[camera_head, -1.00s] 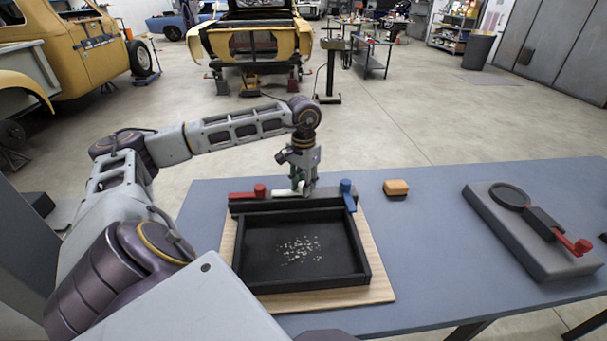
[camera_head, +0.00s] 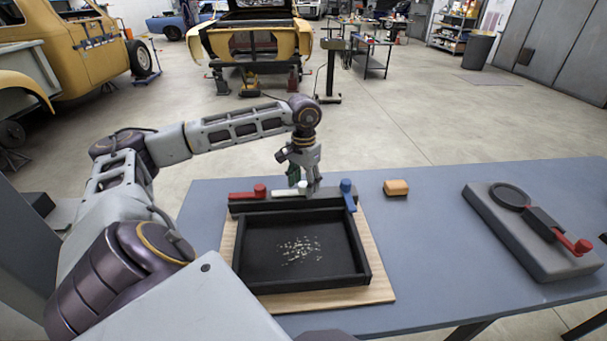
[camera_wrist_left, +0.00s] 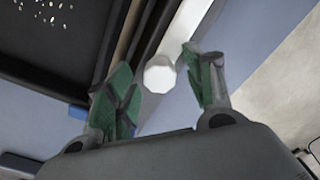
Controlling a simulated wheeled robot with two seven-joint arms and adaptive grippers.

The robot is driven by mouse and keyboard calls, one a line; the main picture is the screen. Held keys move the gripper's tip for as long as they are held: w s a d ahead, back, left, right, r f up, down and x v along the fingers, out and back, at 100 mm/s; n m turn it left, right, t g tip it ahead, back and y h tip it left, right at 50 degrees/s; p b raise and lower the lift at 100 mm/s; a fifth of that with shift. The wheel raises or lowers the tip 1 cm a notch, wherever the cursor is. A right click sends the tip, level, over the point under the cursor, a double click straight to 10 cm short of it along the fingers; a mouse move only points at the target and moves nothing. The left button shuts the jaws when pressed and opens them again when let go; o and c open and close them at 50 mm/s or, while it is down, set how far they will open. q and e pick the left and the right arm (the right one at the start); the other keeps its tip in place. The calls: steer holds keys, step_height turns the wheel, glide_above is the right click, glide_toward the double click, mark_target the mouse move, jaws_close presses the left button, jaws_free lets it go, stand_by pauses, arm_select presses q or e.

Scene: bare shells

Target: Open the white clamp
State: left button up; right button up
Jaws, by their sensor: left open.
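The white clamp (camera_head: 288,192) has a white lever lying along the black bar at the back of the black tray (camera_head: 363,262), with an upright knob at its right end. It sits between a red clamp (camera_head: 247,192) and a blue clamp (camera_head: 348,194). My left gripper (camera_head: 305,183) is open over the white clamp's knob end. In the left wrist view the white knob (camera_wrist_left: 160,75) shows between the two green-padded fingertips (camera_wrist_left: 160,82), with gaps visible beside it. My right gripper is out of view.
The tray holds small pale bits and rests on a wooden board (camera_head: 385,288) on the blue-grey table (camera_head: 420,235). An orange block (camera_head: 396,188) lies right of it. A grey fixture (camera_head: 530,232) with a black ring and red handle stands farther right.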

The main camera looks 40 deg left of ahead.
arm_select(q)
step_height(320, 180, up, 12)
steer(key=shift+f, duration=0.15)
stand_by(0.7)
steer(key=shift+f, duration=0.1)
stand_by(0.5)
